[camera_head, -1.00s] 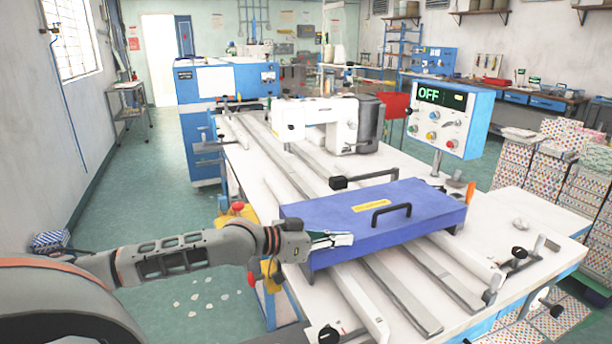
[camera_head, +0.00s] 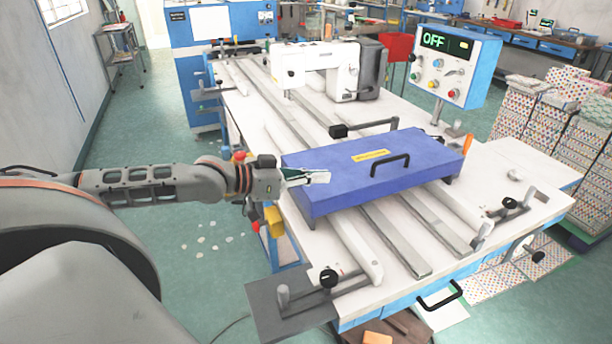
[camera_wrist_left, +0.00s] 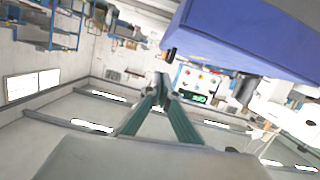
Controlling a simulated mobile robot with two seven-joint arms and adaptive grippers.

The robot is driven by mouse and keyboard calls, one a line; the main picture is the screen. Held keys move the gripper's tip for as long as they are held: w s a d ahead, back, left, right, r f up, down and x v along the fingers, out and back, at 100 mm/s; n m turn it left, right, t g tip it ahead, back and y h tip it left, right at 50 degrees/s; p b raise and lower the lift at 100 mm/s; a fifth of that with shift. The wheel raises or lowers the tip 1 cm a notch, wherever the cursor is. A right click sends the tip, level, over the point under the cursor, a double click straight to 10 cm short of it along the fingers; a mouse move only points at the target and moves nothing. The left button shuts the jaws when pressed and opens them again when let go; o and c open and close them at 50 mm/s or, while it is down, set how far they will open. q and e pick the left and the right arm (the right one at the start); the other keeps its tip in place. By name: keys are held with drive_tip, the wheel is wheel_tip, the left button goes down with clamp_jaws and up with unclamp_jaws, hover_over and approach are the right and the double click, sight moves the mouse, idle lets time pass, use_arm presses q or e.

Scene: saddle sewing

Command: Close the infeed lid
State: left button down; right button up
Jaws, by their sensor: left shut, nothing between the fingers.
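The infeed lid (camera_head: 340,172) is a blue flat cover with a black handle (camera_head: 390,166) and a yellow label on top. It lies flat over the rails of the white sewing table. My left gripper (camera_head: 318,177) is shut and empty. In the head view it overlaps the lid's left part; I cannot tell whether it touches. In the left wrist view the shut fingers (camera_wrist_left: 161,90) point up the picture, and the blue lid (camera_wrist_left: 255,38) fills the upper right, apart from the fingertips. My right gripper is not in view.
A white sewing machine (camera_head: 322,66) stands behind the lid. A control box (camera_head: 453,64) reading OFF stands at the right. Metal rails (camera_head: 398,240) and black-knobbed clamps (camera_head: 328,279) lie at the front. Floor left of the table is mostly open.

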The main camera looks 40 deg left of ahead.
use_arm(q)
drive_tip(key=shift+s+a+r, duration=0.15)
drive_tip(key=shift+s+a, duration=0.1)
drive_tip(key=shift+s, duration=0.3)
drive_tip(key=shift+p+v, duration=0.9)
drive_tip(key=shift+v, duration=0.2)
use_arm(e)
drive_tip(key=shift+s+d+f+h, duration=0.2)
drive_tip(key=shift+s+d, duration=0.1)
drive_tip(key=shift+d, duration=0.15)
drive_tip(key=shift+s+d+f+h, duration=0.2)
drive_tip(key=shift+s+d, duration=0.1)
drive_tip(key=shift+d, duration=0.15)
